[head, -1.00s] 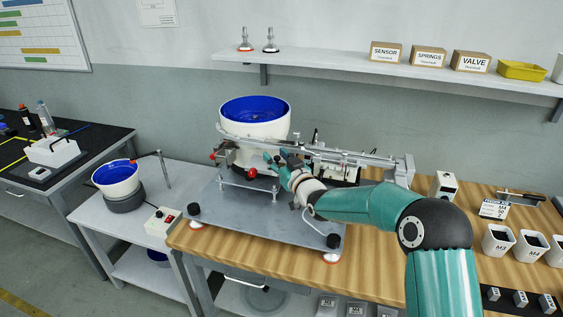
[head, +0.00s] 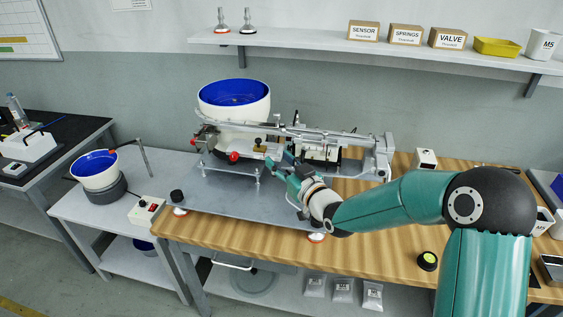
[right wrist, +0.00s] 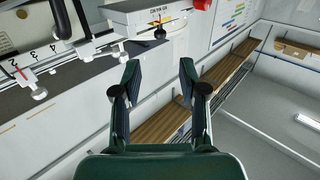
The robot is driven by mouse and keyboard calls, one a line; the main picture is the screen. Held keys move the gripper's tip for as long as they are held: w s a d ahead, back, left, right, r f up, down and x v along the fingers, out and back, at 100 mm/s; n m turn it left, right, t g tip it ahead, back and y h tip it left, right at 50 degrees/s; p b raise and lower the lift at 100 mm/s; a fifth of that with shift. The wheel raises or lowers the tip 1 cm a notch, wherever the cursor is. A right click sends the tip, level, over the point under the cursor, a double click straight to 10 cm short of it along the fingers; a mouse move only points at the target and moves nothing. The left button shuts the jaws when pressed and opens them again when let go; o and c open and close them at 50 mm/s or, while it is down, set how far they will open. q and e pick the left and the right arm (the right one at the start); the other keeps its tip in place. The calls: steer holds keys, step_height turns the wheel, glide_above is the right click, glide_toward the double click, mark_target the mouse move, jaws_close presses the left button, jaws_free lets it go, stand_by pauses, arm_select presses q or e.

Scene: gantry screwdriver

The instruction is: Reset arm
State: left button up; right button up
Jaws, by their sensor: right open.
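My right gripper (head: 280,163) is at the front of the gantry machine, just below its long metal rail (head: 330,137). Its green fingers are spread and empty, and they also show apart in the right wrist view (right wrist: 160,76). Whether a fingertip touches the machine cannot be told in the head view. The machine stands on a grey base plate (head: 225,197) with a white feeder bowl (head: 235,112), blue inside, behind the rail. My teal right arm reaches in from the lower right. My left gripper is not in view.
The wooden bench (head: 380,240) is largely clear in front of the plate. A black-and-yellow round part (head: 427,261) lies near its front edge. A smaller blue bowl (head: 97,170) and a control box (head: 146,210) stand on the left table. A shelf (head: 400,52) with boxes runs above.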

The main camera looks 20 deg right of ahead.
stand_by(0.4)
steer(key=s+a+f+m+g, duration=0.1)
steer(key=s+a+f+g, duration=0.15)
steer(key=f, duration=0.65)
steer(key=s+a+f+g, duration=0.2)
steer(key=s+f, duration=0.2)
steer(key=f, duration=0.5)
steer(key=s+a+f+m+g, duration=0.1)
steer(key=s+a+f+g, duration=0.25)
steer(key=f, duration=0.55)
steer(key=s+a+f+m+g, duration=0.1)
steer(key=s+f+g, duration=0.3)
steer(key=s, duration=0.8)
steer(key=s+a+f+m+g, duration=0.1)
steer(key=s+f+g, duration=0.4)
steer(key=s, duration=0.7)
step_height(320, 180, down, 2)
steer(key=shift+s+a+f+y, duration=0.1)
steer(key=shift+s+a+y, duration=0.2)
steer(key=shift+a, duration=0.25)
